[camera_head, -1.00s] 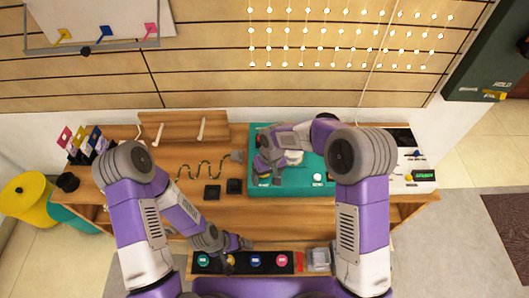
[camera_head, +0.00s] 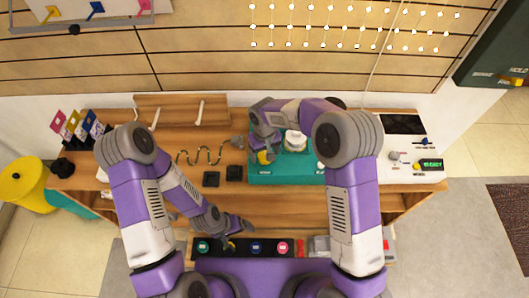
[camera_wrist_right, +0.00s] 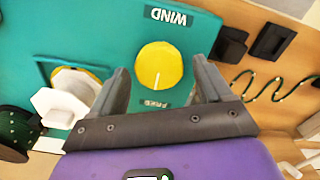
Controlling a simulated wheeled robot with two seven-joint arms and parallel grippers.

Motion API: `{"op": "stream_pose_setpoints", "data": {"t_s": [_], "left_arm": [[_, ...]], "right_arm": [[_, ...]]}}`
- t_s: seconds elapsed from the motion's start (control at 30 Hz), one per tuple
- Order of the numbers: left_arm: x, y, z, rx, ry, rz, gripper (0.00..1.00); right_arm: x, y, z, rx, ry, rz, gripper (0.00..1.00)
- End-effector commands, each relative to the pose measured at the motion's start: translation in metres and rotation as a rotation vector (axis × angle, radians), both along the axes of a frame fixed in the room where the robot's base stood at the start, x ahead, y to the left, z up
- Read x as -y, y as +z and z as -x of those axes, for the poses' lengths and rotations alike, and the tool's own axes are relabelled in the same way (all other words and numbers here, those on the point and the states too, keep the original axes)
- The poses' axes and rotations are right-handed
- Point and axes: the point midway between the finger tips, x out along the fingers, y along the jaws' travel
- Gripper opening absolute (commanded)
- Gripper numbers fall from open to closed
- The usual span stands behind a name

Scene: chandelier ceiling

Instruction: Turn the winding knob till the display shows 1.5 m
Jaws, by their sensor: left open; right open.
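The yellow winding knob (camera_wrist_right: 159,66) is on the teal panel (camera_wrist_right: 105,20) between a WIND label and a second, smaller label; its white mark points toward the smaller label. In the head view the knob (camera_head: 265,157) shows just below my right gripper (camera_head: 262,145). In the right wrist view my right gripper (camera_wrist_right: 161,75) is open, its fingers on either side of the knob; contact cannot be told. My left gripper (camera_head: 241,230) is open and empty above the front bench edge. A small display with green lettering (camera_head: 431,164) is at the right; its reading is too small to trust.
A white hexagonal piece (camera_wrist_right: 60,106) sits beside the knob on the panel. Dark square blocks (camera_head: 234,173) and a wavy wire (camera_head: 199,155) lie left of the panel. A black strip of coloured buttons (camera_head: 256,247) is at the front. Bare wood separates it from the panel.

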Motion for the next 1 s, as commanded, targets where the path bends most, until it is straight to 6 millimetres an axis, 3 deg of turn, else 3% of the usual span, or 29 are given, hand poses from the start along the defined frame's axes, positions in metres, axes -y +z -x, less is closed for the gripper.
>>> {"op": "stream_pose_setpoints", "data": {"t_s": [0.17,0.5,1.0], "left_arm": [[0.0,0.0004,-0.0001,0.0,0.0,0.0,0.95],[0.0001,0.0003,-0.0001,0.0,0.0,0.0,0.95],[0.0001,0.0038,-0.0001,0.0,0.0,0.0,0.95]], "right_arm": [[0.0001,0.0004,0.0,0.0,0.0,0.0,0.75],[0.0001,0.0005,-0.0001,0.0,0.0,-0.001,0.23],[0.0003,0.0012,-0.0003,0.001,-0.14,0.0,0.23]]}}
